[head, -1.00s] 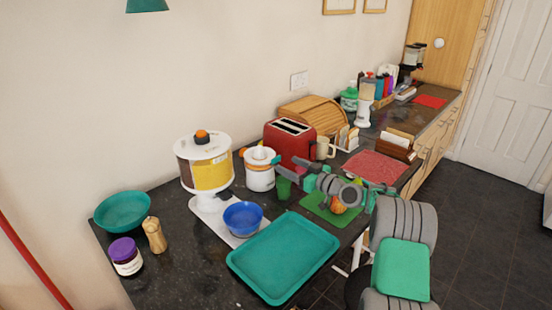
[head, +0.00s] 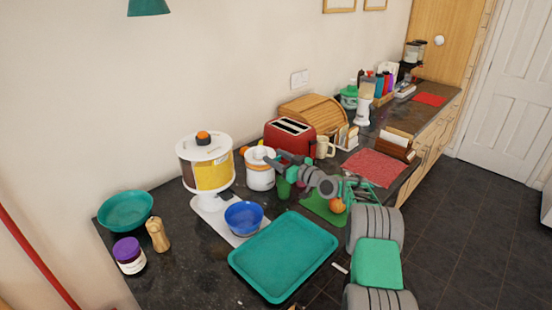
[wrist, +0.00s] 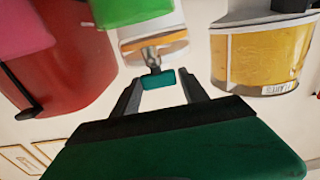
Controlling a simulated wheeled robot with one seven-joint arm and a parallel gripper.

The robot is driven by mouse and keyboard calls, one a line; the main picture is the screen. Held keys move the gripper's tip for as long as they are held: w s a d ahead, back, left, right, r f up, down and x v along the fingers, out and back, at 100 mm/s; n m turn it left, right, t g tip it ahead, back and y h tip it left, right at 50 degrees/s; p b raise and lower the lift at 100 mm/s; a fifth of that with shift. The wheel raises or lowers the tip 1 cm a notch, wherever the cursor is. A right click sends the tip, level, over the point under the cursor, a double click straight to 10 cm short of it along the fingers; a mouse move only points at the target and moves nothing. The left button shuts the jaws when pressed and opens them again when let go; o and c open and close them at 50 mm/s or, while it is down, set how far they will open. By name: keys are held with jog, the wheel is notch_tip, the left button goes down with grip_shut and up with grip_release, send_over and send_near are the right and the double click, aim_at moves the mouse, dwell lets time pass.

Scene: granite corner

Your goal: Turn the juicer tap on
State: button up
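The white juicer (head: 261,178) with an orange band stands on the dark counter between the red toaster and the yellow dispenser. Its upper part is partly covered by my gripper in the head view. In the wrist view, which is upside down, the juicer (wrist: 150,32) shows with a grey spout and a small teal tap handle (wrist: 160,80). My gripper (wrist: 160,88) is open, its two dark fingers on either side of the teal handle, with gaps showing. In the head view my gripper (head: 273,170) is at the juicer's right front side. A green cup (head: 283,188) stands by the juicer.
The red toaster (head: 290,140) is close behind the gripper. The yellow dispenser (head: 212,174) with a blue bowl (head: 243,217) stands left. A teal tray (head: 283,255) lies in front. A green board (head: 318,208) with an orange is to the right.

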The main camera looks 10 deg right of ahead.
jog(key=c, duration=1.1)
jog(key=shift+o, duration=0.2)
jog(key=shift+f+b, duration=0.2)
jog(key=shift+b, duration=0.35)
jog(key=b, duration=0.3)
jog(key=shift+w+d+f+n+y+b, duration=0.1)
jog(key=shift+f+n+y+b, duration=0.05)
jog(key=shift+n+y+b, duration=0.2)
jog(key=shift+g+y+b, duration=0.35)
jog(key=shift+g+b, duration=0.05)
jog(key=shift+b, duration=0.5)
jog(key=shift+r+n+g+b, duration=0.35)
jog(key=shift+n+b, duration=0.1)
jog(key=shift+b, duration=0.55)
jog(key=shift+r+y, duration=0.1)
jog(key=shift+y, duration=0.2)
jog(key=o, duration=1.4)
